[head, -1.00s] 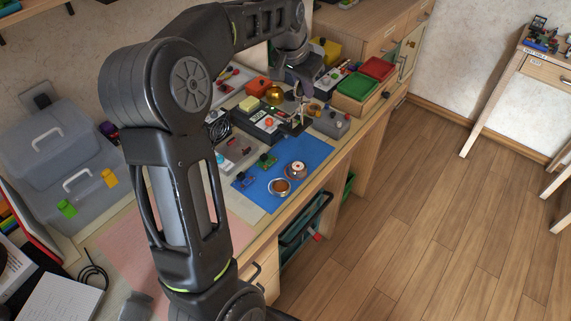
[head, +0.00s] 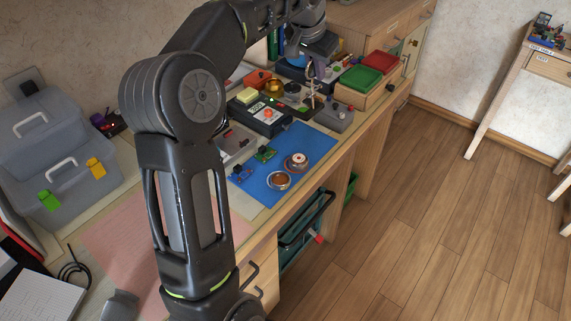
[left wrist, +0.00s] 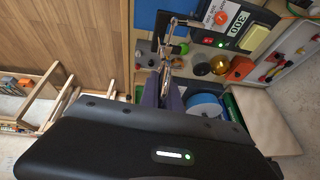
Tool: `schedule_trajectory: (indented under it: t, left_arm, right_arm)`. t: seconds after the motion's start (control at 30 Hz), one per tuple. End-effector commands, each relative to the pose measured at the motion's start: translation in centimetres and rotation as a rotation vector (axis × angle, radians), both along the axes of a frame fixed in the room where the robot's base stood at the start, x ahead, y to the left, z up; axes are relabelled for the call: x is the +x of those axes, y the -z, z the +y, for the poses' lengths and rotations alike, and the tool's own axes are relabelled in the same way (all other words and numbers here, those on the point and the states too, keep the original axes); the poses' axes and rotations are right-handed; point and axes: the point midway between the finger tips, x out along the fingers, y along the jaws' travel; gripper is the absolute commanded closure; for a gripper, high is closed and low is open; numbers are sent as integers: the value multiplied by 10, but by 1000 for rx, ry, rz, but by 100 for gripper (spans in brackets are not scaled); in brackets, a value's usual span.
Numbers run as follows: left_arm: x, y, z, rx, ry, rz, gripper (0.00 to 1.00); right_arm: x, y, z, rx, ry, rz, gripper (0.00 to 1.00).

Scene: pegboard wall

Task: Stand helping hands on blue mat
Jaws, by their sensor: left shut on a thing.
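The blue mat (head: 312,143) lies on the workbench in the head view, and part of it shows at the top of the left wrist view (left wrist: 150,12). My left gripper (head: 315,74) is shut on the helping hands (head: 312,92), a thin metal stand with jointed arms. It holds them beyond the mat's far right end, over the cluttered part of the bench. In the left wrist view the helping hands (left wrist: 170,55) stick out past the fingertips (left wrist: 166,88). Their base is hard to make out.
A solder spool (head: 297,161), a small copper-coloured tin (head: 279,180) and small circuit boards (head: 264,154) stand on the mat. A black soldering station (head: 264,117) and a grey box (head: 333,117) are beyond it. Red (head: 380,61) and green (head: 361,77) trays are farther right.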

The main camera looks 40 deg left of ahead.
Motion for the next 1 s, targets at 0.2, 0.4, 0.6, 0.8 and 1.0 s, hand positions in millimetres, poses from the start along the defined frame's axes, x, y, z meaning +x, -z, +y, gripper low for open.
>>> schedule_trajectory:
  t: [0.2,0.4,0.6,0.8,1.0]
  left_arm:
    - [-5,-7,3,3,-24,17,100]
    - [-5,-6,2,2,-24,18,100]
    - [-6,6,2,2,-24,20,100]
    - [-6,39,3,2,-25,21,100]
    - [-5,56,3,3,-24,17,100]
  right_arm:
    - [0,-2,0,0,-1,-1,64]
    - [0,-2,0,0,-1,-1,64]
    - [0,1,0,0,-1,-1,64]
    - [0,6,0,0,-1,-1,64]
    - [0,7,0,0,-1,-1,64]
